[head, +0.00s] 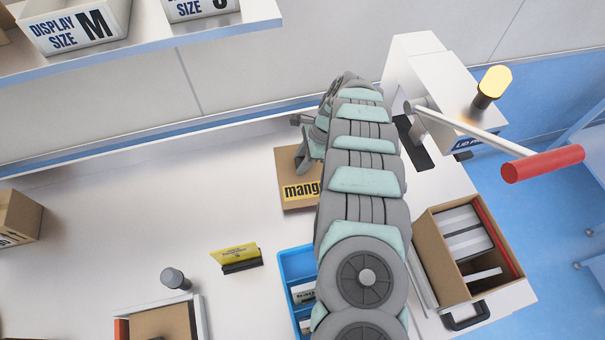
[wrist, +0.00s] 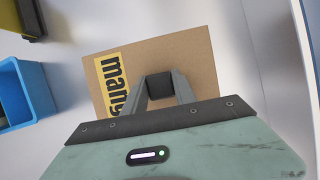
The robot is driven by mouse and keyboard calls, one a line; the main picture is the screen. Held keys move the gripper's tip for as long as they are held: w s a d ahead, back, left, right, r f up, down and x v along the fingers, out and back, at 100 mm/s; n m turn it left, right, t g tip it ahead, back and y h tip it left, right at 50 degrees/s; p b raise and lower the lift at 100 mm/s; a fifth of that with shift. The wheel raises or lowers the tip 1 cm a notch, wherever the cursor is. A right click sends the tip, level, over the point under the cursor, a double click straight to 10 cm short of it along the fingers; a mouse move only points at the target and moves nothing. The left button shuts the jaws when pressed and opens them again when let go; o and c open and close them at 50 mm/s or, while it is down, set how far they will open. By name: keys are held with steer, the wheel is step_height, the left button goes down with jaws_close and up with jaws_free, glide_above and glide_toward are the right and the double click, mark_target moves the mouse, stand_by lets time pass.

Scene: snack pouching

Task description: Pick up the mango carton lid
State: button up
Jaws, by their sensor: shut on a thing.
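The mango carton lid (head: 293,194) is a flat brown cardboard piece with a yellow label reading "mang…", partly hidden behind my arm in the head view. In the wrist view the lid (wrist: 195,62) lies under my gripper, its label to the left. My gripper (wrist: 160,86) is shut on a small dark block-like part at the middle of the lid. In the head view my gripper (head: 303,160) shows only in part beside my arm, over the lid. I cannot tell whether the lid is lifted off the table.
A blue tray (head: 283,262) with packs stands in front of the lid. A press with a red-handled lever (head: 540,164) is at the right. An open carton (head: 432,222) holds white and grey pieces. A yellow sign (head: 236,254) stands left of the tray. The left-middle table is clear.

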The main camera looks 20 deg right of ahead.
jaws_close()
